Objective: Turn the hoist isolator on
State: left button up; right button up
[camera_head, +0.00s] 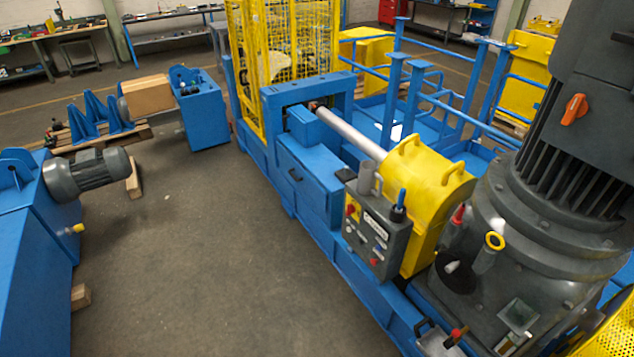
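An orange rotary handle (574,109) sits on the dark grey housing of the large machine at the upper right. It is tilted in the picture, and I cannot read any marking for its position. A grey control box (370,232) on the blue frame carries a red knob on a yellow plate (352,210), a small red button (374,261) and a label too small to read. I cannot tell from the view which of these is the hoist isolator. Neither of my grippers is in view.
A large grey vertical motor unit (545,215) fills the right side. A yellow cover with handles (432,190) and a steel shaft (350,133) lie along the blue frame (310,180). Blue railings stand behind. A grey motor (85,172) is at left. The floor (190,260) between is clear.

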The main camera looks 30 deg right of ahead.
aim_at(350, 208)
jog(key=i, duration=0.65)
jog(key=z, duration=1.5)
jog(key=k, duration=0.3)
jog(key=u, duration=0.1)
